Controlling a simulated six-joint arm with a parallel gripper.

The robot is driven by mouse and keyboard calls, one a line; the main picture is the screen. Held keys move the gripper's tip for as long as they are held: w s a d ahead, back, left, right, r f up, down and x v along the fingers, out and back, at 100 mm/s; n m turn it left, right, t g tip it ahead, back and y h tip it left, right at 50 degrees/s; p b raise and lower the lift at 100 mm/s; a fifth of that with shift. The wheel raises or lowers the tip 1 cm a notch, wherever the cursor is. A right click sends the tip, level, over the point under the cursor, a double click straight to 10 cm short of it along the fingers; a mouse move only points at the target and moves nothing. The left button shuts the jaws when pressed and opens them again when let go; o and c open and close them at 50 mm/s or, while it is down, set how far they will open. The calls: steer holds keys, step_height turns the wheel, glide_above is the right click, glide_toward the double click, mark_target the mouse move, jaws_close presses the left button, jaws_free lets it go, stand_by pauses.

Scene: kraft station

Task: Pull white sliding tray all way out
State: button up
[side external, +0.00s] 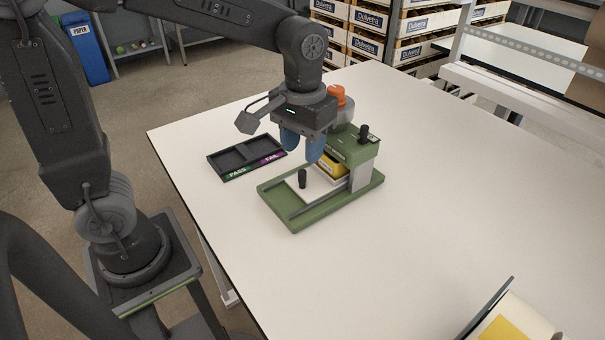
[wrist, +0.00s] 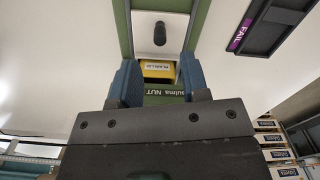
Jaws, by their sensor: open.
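The white sliding tray (side external: 318,188) lies on the rails of the green machine (side external: 293,222), partly under its head. The tray also shows in the wrist view (wrist: 146,40). A black upright knob (side external: 302,178) stands on the tray's front part and shows in the wrist view (wrist: 159,34). A yellow box (side external: 331,165) sits at the back, under the machine's head; it also shows in the wrist view (wrist: 158,69). My gripper (side external: 302,152) is open and empty, above the tray and behind the knob. In the wrist view its blue fingers (wrist: 159,84) are apart, with the knob beyond them.
A black two-part tray (side external: 246,157) marked PASS and FAIL lies left of the machine.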

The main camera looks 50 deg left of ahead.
mark_target(302, 171)
step_height(302, 171, down, 7)
steer(key=shift+f, duration=0.1)
steer(key=shift+c, duration=0.3)
jaws_close()
stand_by(0.5)
